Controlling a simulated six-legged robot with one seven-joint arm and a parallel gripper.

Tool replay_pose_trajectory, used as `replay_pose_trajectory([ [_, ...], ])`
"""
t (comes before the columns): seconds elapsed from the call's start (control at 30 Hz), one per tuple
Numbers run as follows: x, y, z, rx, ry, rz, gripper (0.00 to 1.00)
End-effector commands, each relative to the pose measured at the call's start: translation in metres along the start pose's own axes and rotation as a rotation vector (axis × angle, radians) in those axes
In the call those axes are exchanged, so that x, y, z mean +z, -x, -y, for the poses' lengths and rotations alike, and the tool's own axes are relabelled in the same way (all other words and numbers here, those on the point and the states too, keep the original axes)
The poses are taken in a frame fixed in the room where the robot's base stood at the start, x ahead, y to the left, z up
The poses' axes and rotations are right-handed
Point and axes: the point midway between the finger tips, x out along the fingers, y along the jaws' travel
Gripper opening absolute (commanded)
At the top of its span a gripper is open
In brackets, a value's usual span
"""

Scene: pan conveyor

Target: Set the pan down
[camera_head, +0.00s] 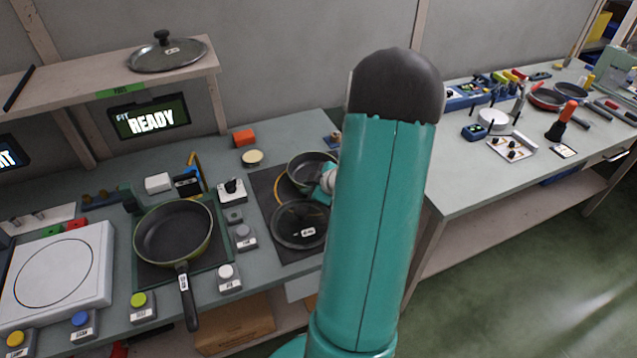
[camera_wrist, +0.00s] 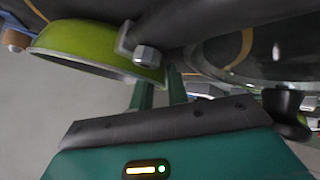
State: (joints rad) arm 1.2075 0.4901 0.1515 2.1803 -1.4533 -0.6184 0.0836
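A small pan (camera_head: 308,166) with a dark inside shows in the head view, at the back of the dark mat (camera_head: 266,190) with a yellow ring. In the wrist view its green side (camera_wrist: 85,42) is close, with a bolt and dark handle across the top. My gripper (camera_wrist: 165,85) has its two fingers close together at the handle, seemingly shut on it. The fingertips are hidden behind the pan and handle. In the head view my arm covers the handle. I cannot tell whether the pan touches the mat.
A glass lid (camera_head: 299,224) lies on the mat's front half. A larger pan (camera_head: 174,232) sits on a square pad to the left, its handle forward. Button boxes (camera_head: 229,278) stand between. A shelf (camera_head: 110,78) holds another lid (camera_head: 167,51). A second table (camera_head: 540,165) is at right.

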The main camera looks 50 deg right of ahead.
Motion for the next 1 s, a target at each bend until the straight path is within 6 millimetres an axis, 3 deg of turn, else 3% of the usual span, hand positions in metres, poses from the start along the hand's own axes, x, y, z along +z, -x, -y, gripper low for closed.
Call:
replay_pose_trajectory([
  [0.3,-0.0001,-0.0081,-0.0003,0.001,0.0,0.0,0.16],
  [0.4,-0.0001,-0.0081,-0.0002,0.001,0.0,0.0,0.0],
  [1.0,-0.0084,-0.0005,-0.0054,0.002,0.003,-0.002,0.0],
])
